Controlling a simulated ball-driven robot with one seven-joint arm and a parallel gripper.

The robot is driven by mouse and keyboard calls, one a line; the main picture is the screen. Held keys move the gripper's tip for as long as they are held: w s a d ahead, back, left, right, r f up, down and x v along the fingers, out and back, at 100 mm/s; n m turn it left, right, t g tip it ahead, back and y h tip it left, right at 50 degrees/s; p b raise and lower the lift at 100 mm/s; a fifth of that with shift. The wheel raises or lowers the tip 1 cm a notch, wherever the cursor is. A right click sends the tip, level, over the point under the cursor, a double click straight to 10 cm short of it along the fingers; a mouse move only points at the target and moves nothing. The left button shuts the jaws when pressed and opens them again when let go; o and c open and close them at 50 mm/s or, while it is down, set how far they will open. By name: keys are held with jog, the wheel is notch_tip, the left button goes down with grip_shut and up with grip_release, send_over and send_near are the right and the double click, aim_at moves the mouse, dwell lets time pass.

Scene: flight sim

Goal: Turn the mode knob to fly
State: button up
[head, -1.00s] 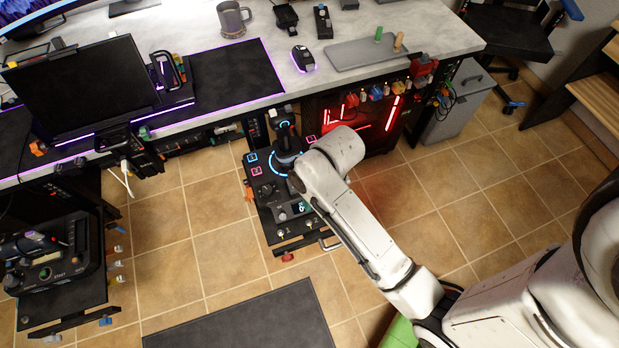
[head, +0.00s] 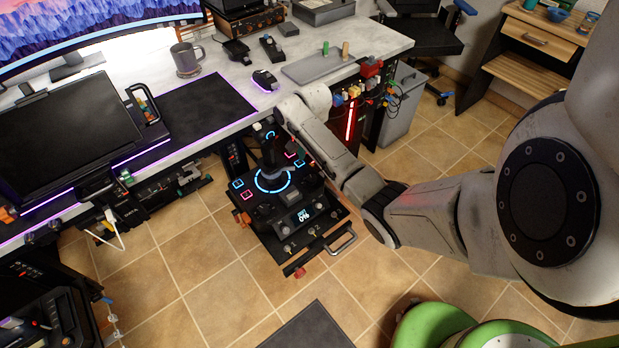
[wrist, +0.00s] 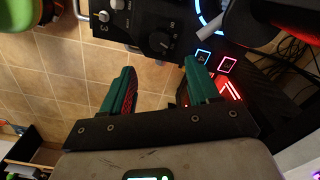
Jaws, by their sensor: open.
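In the head view a black control panel (head: 300,246) carries a joystick (head: 273,158) inside a blue light ring. A round black knob (head: 263,212) sits near its left front, beside a small lit display (head: 303,217) that is too small to read surely. In the wrist view a black knob (wrist: 160,41) with pale marks around it shows beyond my gripper (wrist: 161,72). I cannot tell its setting, or surely that it is the mode knob. My gripper is open and empty, with teal fingers and red pads, apart from the knob. My arm hides the gripper in the head view.
The joystick and lit square buttons (head: 238,184) stand close to the knob. Small switches (head: 287,248) and a metal handle (head: 341,240) are at the panel's front. The desk (head: 225,62) is behind.

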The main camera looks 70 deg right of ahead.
aim_at(312, 177)
notch_tip(312, 177, down, 9)
jog(key=shift+b, duration=0.8)
jog(key=c, duration=1)
